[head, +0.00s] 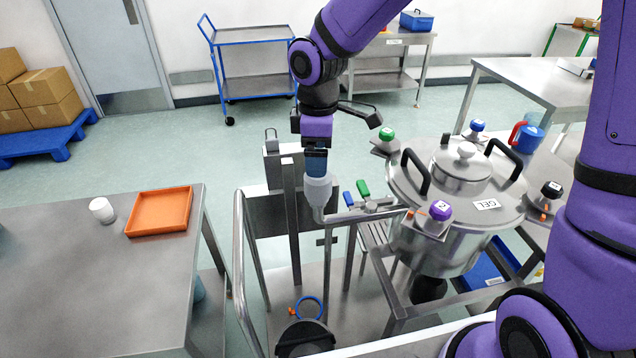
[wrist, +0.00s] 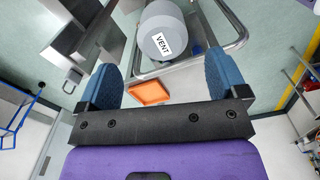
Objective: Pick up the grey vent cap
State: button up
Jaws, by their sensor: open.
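The grey vent cap (wrist: 168,20) is a light grey cylinder with a white "VENT" label on its end face. In the wrist view it is at the top centre, ahead of and between my fingertips. In the head view it (head: 317,190) sits upright at the top of the bent metal pipe, directly below my gripper (head: 316,165). My gripper, seen in the wrist view (wrist: 162,62), is open, with one blue finger on each side and nothing held. The fingers seem close to the cap, but I cannot tell whether they touch it.
A steel vessel (head: 437,250) labelled "GEL" stands to the right, with small coloured caps around it. Blue and green valve handles (head: 363,188) are close beside the vent cap.

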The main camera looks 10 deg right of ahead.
aim_at(318, 184)
notch_tip(318, 184, down, 8)
jog(key=shift+s+f, duration=0.1)
jog(key=shift+s, duration=0.05)
dwell(0.4)
jog(key=c, duration=1)
